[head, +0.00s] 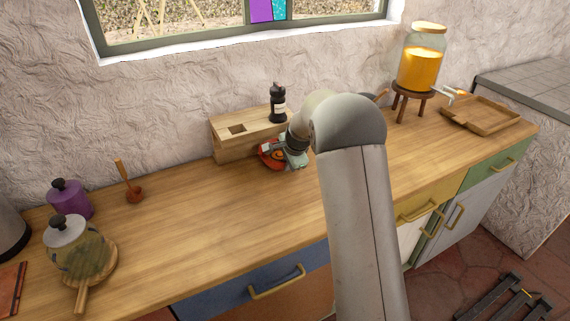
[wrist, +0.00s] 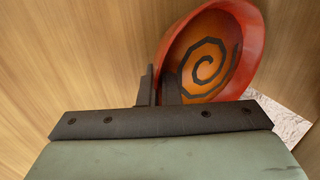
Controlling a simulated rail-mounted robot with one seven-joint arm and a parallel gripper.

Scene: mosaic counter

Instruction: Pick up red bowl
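The red bowl (head: 267,155) has an orange inside with a black spiral. In the head view it is tilted, in front of the wooden box at the back of the counter, partly hidden by my gripper (head: 296,158). In the wrist view the bowl (wrist: 222,50) fills the upper middle. The two dark fingers of my gripper (wrist: 159,88) are close together at its lower left rim, with the rim between them. I cannot tell whether the bowl touches the counter.
The wooden box (head: 232,145) stands against the wall with a dark bottle (head: 278,105) on top. A drink dispenser (head: 420,65) on a stool and a wooden tray (head: 482,113) are at the right. The counter's middle is clear.

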